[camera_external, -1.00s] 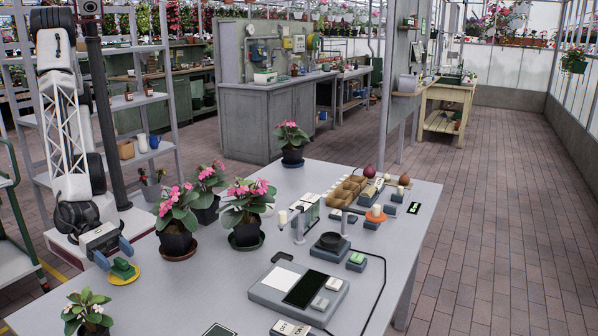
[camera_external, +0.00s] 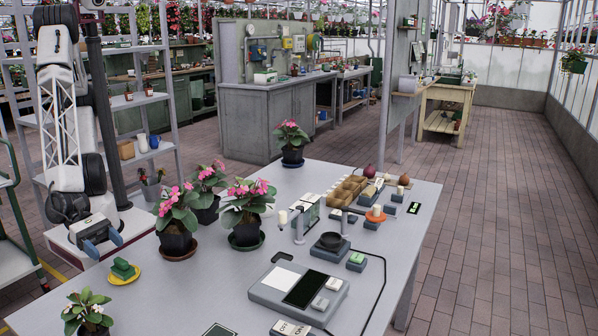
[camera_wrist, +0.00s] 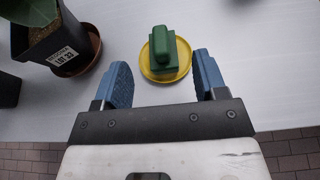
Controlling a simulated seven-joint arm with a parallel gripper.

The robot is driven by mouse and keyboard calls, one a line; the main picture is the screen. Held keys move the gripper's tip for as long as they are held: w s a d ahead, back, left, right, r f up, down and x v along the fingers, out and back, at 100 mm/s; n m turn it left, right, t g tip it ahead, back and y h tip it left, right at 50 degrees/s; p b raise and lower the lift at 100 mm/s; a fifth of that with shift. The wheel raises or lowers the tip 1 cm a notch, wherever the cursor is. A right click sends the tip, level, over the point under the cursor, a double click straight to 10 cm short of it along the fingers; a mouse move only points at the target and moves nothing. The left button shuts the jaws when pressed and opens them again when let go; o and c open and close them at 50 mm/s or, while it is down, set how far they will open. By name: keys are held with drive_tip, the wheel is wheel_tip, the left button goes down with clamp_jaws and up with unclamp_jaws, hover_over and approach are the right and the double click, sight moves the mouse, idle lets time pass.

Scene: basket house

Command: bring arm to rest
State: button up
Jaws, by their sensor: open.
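My gripper (camera_external: 104,245) is at the left edge of the grey table (camera_external: 215,285), with its blue fingers apart and nothing between them. In the wrist view my gripper (camera_wrist: 163,84) also shows its two blue fingers spread wide. A green block-shaped object (camera_external: 122,268) sits on a small yellow dish (camera_external: 133,276) on the table, just ahead of the fingers and apart from them. The green object (camera_wrist: 163,50) and the yellow dish (camera_wrist: 147,69) show beyond the fingertips in the wrist view.
Potted pink-flowered plants (camera_external: 175,240) stand on the table to the right of my gripper. A grey device (camera_external: 298,290) and a row of small items fill the table's right side. A shelf rack (camera_external: 130,100) stands behind my arm.

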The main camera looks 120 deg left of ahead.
drive_tip(key=shift+r, duration=0.1)
drive_tip(key=shift+w+d+r+m, duration=0.15)
drive_tip(key=shift+w+r+m, duration=0.2)
drive_tip(key=shift+r+m, duration=0.15)
drive_tip(key=a+r+m+g+h, duration=0.2)
drive_tip(key=r+m, duration=0.5)
drive_tip(key=m, duration=0.2)
drive_tip(key=a+r+m+g+h, duration=0.1)
drive_tip(key=a+r+m+g, duration=0.15)
drive_tip(key=r+m, duration=0.5)
drive_tip(key=s+a+r+m+g+y, duration=0.3)
drive_tip(key=s+a+r+m+g, duration=0.3)
drive_tip(key=m, duration=1.2)
drive_tip(key=s+a+r, duration=0.4)
drive_tip(key=s+a, duration=0.2)
drive_tip(key=a, duration=0.1)
drive_tip(key=shift+a+r+m, duration=0.15)
drive_tip(key=shift+a+m, duration=0.05)
drive_tip(key=shift+m, duration=0.15)
